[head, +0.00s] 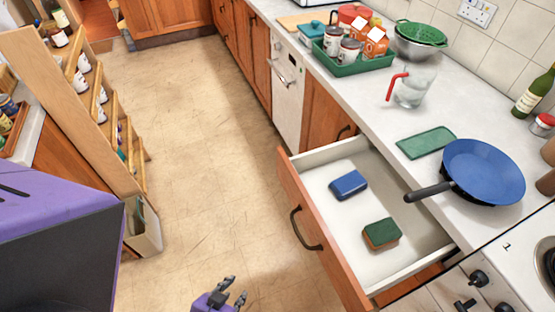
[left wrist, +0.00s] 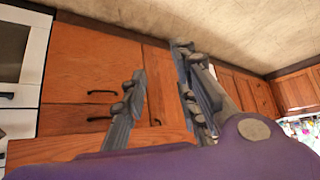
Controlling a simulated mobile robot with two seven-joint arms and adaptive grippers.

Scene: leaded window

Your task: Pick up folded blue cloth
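The folded blue cloth (head: 349,185) looks like a small blue block with a pale edge. It lies flat in the open drawer (head: 325,215), toward the far end. A green-topped sponge with a brown side (head: 381,234) lies nearer in the same drawer, apart from the cloth. My left gripper (head: 236,287) is at the bottom of the head view, outside the drawer and to the left of its front. Its fingers are apart and empty; they also show in the left wrist view (left wrist: 158,65), with wooden cabinet fronts behind. My right gripper is not in view.
The drawer front with its dark handle (head: 304,229) stands out into the walkway. A blue frying pan (head: 484,172) and a flat green cloth (head: 426,142) lie on the counter above. A glass jug (head: 415,87) stands farther back. The floor (head: 205,150) left of the drawer is clear.

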